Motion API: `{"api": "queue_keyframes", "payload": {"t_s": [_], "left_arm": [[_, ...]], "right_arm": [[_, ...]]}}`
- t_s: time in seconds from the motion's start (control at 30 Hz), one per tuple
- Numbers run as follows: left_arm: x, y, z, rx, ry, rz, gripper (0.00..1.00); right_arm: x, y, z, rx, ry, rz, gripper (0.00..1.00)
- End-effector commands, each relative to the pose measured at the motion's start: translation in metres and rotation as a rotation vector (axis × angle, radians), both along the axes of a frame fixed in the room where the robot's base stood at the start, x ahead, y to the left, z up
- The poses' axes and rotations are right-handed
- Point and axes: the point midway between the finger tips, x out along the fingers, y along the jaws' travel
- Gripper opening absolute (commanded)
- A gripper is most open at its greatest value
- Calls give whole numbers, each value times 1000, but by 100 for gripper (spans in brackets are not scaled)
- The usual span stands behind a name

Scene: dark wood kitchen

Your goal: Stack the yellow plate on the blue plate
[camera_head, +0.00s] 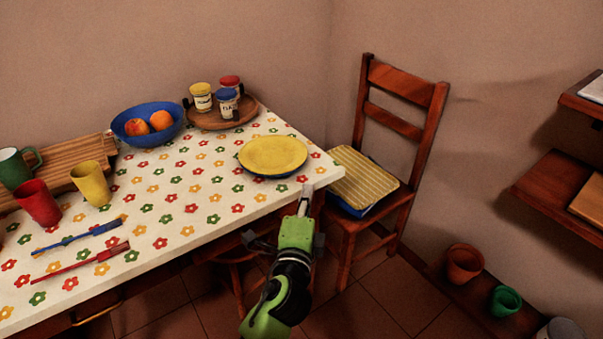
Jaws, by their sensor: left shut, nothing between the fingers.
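The yellow plate (273,153) lies near the right end of the table. A thin blue edge, apparently the blue plate (272,176), shows under its front side; the rest of the blue plate is hidden beneath it. The yellow plate looks level. My left gripper (306,192) is shut and empty at the table's front right edge, just below and to the right of the plates, apart from them. My right gripper is not in view.
The table (205,168) has a flowered cloth. A blue fruit bowl (147,138) and a round tray with jars (243,112) stand at the back. Cups, a cutting board and cutlery lie left. A chair (400,205) stands right, beside the table.

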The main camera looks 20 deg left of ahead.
Motion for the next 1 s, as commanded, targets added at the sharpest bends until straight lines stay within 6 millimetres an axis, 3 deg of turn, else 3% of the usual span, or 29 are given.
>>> {"api": "queue_keyframes", "payload": {"t_s": [0.2,0.3,0.53,1.0], "left_arm": [[48,7,0,2,-2,0,0],[59,20,0,4,1,1,0],[72,37,0,1,0,-1,0],[75,41,0,0,1,-1,0]], "right_arm": [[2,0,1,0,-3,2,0],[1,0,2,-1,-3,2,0],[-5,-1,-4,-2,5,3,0],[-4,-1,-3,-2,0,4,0]]}}
